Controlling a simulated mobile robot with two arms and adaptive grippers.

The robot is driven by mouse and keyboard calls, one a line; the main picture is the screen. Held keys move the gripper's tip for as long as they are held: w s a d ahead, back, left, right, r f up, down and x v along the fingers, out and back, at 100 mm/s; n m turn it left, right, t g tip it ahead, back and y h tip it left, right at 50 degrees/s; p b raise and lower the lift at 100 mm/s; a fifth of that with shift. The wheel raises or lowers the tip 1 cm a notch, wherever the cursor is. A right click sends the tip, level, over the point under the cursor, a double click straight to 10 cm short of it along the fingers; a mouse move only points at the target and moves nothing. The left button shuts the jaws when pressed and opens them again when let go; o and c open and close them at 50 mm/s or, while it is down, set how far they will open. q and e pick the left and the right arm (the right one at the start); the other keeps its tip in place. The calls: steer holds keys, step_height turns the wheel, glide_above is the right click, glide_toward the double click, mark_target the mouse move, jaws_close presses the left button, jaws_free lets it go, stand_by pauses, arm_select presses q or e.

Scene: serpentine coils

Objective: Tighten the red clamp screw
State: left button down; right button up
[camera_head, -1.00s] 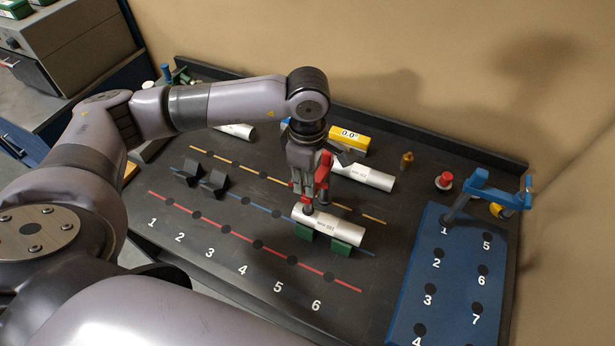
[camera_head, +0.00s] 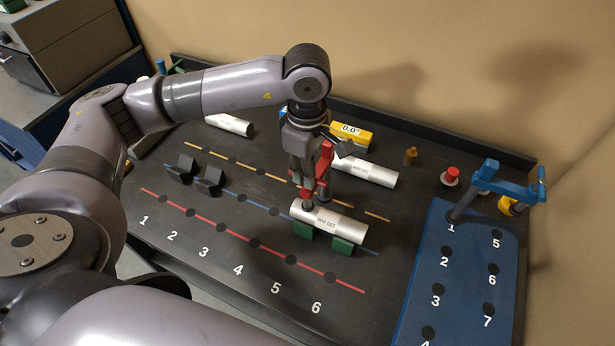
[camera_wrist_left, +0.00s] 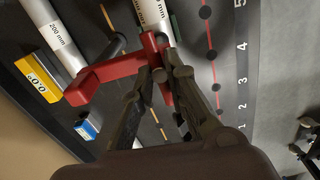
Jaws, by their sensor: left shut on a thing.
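The red clamp (camera_head: 325,162) stands upright at the left end of a silver tube (camera_head: 335,224), which rests on two green blocks (camera_head: 342,247). My left gripper (camera_head: 305,190) points down beside the clamp and is shut on its screw end. In the left wrist view the red clamp (camera_wrist_left: 108,75) reaches across to the tube end (camera_wrist_left: 150,12). The fingertips (camera_wrist_left: 167,75) close in on its near end there. The fingers largely hide the screw. My right gripper is not in view.
A second silver tube (camera_head: 365,171) and a yellow readout box (camera_head: 351,135) lie behind. A blue clamp (camera_head: 505,184) stands on the numbered blue board (camera_head: 462,265) at right. Black V-blocks (camera_head: 210,180) stand at left. The front with the red line (camera_head: 235,235) is clear.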

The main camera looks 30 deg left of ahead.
arm_select(q)
steer(key=c, duration=1.5)
jaws_free()
step_height(320, 180, up, 12)
steer(key=shift+o, duration=0.3)
